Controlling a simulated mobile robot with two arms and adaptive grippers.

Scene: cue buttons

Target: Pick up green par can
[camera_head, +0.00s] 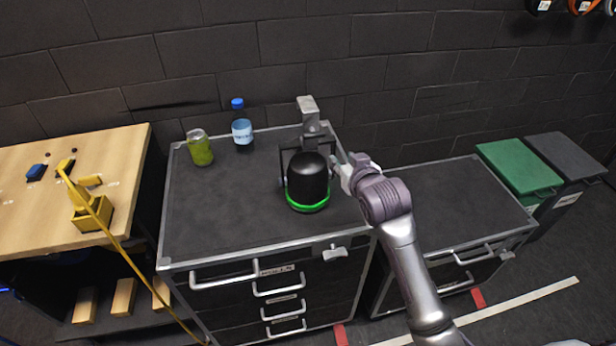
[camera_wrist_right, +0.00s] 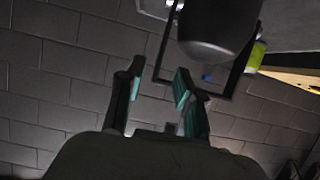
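The green par can (camera_head: 307,182) is a black, dome-shaped lamp body with a glowing green ring at its lower edge. It stands on the dark cabinet top with its bracket and a grey clamp (camera_head: 308,112) behind it. My right gripper (camera_head: 345,172) is just right of the par can, close to the bracket's side. In the wrist view the gripper (camera_wrist_right: 158,72) has its fingers spread with nothing between them. The can body (camera_wrist_right: 218,30) hangs above and right of the fingers there; the thin bracket frame passes near the fingertips. My left gripper is not in view.
A wooden bench (camera_head: 40,215) with a yellow tool (camera_head: 90,210) is left. A lower cabinet (camera_head: 440,210) and a green-lidded bin (camera_head: 518,168) are right. A brick wall runs behind.

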